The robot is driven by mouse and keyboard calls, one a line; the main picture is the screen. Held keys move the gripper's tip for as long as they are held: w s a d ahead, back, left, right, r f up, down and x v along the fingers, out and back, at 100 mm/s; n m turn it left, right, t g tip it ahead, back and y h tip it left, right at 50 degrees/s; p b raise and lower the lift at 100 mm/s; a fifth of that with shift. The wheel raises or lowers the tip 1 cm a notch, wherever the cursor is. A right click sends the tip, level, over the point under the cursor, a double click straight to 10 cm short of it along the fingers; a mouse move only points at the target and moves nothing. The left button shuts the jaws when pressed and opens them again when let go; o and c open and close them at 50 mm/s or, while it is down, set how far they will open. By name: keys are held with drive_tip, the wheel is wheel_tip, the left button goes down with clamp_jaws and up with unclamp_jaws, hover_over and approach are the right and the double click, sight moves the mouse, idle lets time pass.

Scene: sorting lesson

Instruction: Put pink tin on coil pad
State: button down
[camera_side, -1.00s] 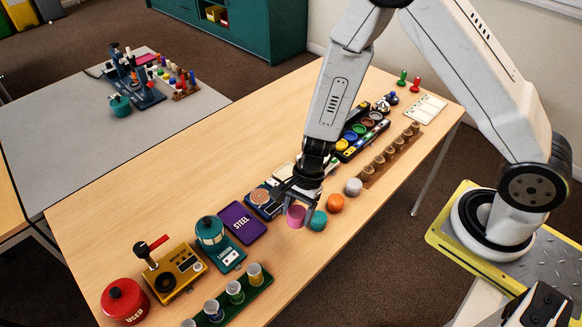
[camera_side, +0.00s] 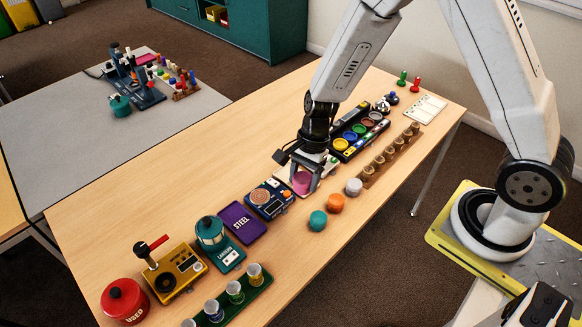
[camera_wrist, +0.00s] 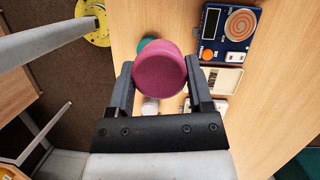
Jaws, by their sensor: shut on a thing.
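My gripper (camera_side: 304,178) is shut on the pink tin (camera_side: 302,184). In the wrist view the pink tin (camera_wrist: 159,72) sits between the two fingers of my gripper (camera_wrist: 160,82). It appears held above the table, in front of a pale card or tray that it partly hides. The coil pad (camera_side: 260,198) is a dark blue unit with a round copper spiral, to the left of my gripper in the side view. The spiral is bare. The coil pad also shows at the upper right of the wrist view (camera_wrist: 241,22).
A teal tin (camera_side: 318,220), an orange tin (camera_side: 336,203) and a grey-white tin (camera_side: 353,187) stand near the table's front edge. A purple STEEL plate (camera_side: 241,222) lies left of the coil pad. A black tray of coloured discs (camera_side: 357,134) lies farther right.

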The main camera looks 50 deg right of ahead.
drive_tip(key=w+a+f, duration=0.1)
drive_tip(key=w+f, duration=0.3)
drive_tip(key=w, duration=0.5)
hover_over(258, 198)
drive_tip(key=s+d, duration=0.1)
drive_tip(key=f, duration=0.4)
drive_tip(key=shift+d+f, duration=0.2)
drive_tip(key=shift+f, duration=0.1)
drive_tip(key=shift+w+f, duration=0.35)
drive_tip(key=shift+w+a+f, duration=0.1)
drive_tip(key=shift+w+f, duration=0.15)
drive_tip(key=shift+f, duration=1.6)
drive_tip(key=shift+f, duration=0.1)
unclamp_jaws()
